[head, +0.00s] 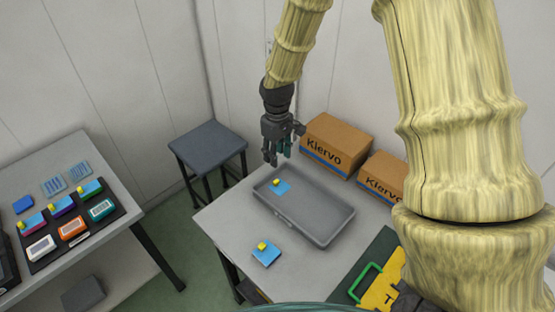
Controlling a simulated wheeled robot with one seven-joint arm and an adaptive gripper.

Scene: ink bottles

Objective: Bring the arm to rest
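My gripper (279,156) hangs in the air above the back left end of the grey tray (325,236). Its dark fingers point down with a gap between them, and I see nothing held there. My arm comes down from the top of the picture. A blue ink bottle with a yellow cap (279,187) is in the tray, below the gripper and apart from it. Another blue bottle with a yellow cap (266,255) is on the grey table (226,222), in front of the tray.
Two Kiervo cartons (335,143) (384,178) stand behind the tray. A yellow item with a green handle (381,292) lies at the front right. A left table (62,160) holds several coloured items on a dark mat. A stool (208,146) stands between the tables.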

